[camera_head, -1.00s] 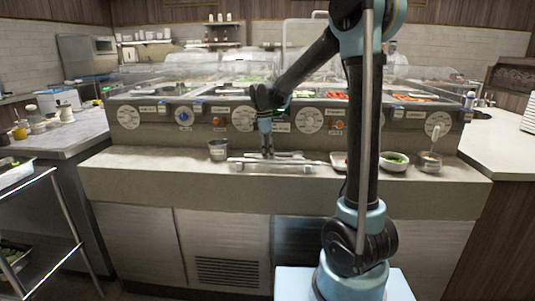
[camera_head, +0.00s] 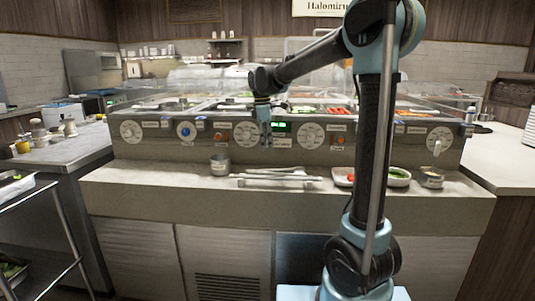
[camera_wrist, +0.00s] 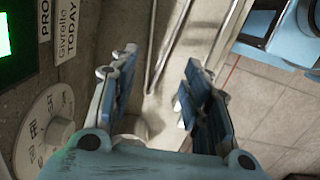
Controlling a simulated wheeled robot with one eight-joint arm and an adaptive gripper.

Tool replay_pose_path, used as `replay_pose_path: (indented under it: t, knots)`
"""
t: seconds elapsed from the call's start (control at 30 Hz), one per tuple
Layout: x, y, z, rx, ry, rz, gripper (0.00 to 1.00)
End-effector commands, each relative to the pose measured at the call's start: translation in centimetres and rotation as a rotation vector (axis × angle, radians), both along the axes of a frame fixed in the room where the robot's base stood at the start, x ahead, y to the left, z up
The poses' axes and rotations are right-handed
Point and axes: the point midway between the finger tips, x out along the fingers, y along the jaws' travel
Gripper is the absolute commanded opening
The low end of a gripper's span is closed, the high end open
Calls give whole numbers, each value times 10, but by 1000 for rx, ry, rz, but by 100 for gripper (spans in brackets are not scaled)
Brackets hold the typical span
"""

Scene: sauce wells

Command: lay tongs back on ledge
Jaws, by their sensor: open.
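Silver tongs (camera_head: 278,172) lie along the pale front ledge (camera_head: 135,184) below the counter's control panel. They lie close to or on a long light bar (camera_head: 280,181) with small end blocks; exact contact is unclear. In the wrist view, long thin metal arms of the tongs (camera_wrist: 151,45) show beyond the fingers. My gripper (camera_head: 265,143) points down above the tongs, apart from them, in front of the panel. In the wrist view its blue fingers (camera_wrist: 156,85) are spread with nothing held between them.
A small metal cup (camera_head: 220,165) stands left of the tongs. A white tray (camera_head: 343,182) with red food, a bowl of greens (camera_head: 398,177) and a metal cup (camera_head: 431,178) stand to the right. A dial (camera_wrist: 45,125) is close beside my gripper.

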Motion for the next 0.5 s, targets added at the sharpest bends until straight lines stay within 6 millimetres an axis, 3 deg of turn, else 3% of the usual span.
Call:
replay_pose_path:
  t: [0.3, 0.37, 0.5]
  knots:
    - [-3, -3, 10, 2, -2, -14, 44]
    - [-7, -11, 10, 5, -7, -39, 44]
    - [-29, -44, 9, 20, -26, -156, 44]
